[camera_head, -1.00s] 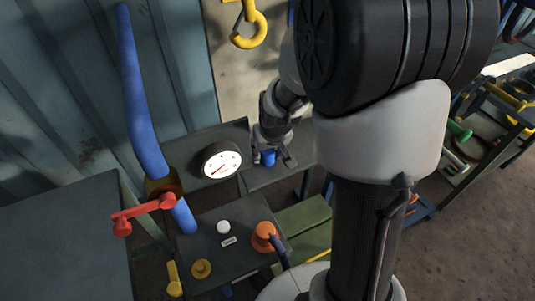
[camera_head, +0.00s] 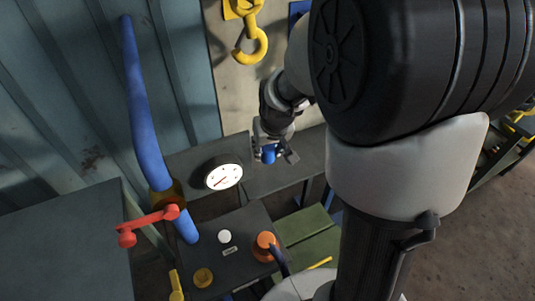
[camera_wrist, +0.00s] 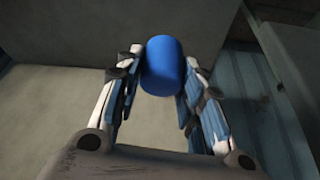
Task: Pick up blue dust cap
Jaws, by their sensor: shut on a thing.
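The blue dust cap (camera_head: 268,155) is a small blue cylinder held between the fingers of my gripper (camera_head: 270,157), beside the gauge in the head view. In the wrist view the blue dust cap (camera_wrist: 165,66) sits between the fingertips of my gripper (camera_wrist: 162,78), with a finger against each side. The head view does not clearly show whether the cap is clear of the grey surface behind it.
A round white gauge (camera_head: 223,174) stands left of my gripper. A blue pipe (camera_head: 142,110) with a red lever (camera_head: 150,222) rises further left. A yellow hook (camera_head: 251,45) hangs above. An orange knob (camera_head: 264,245) is on the dark box in front.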

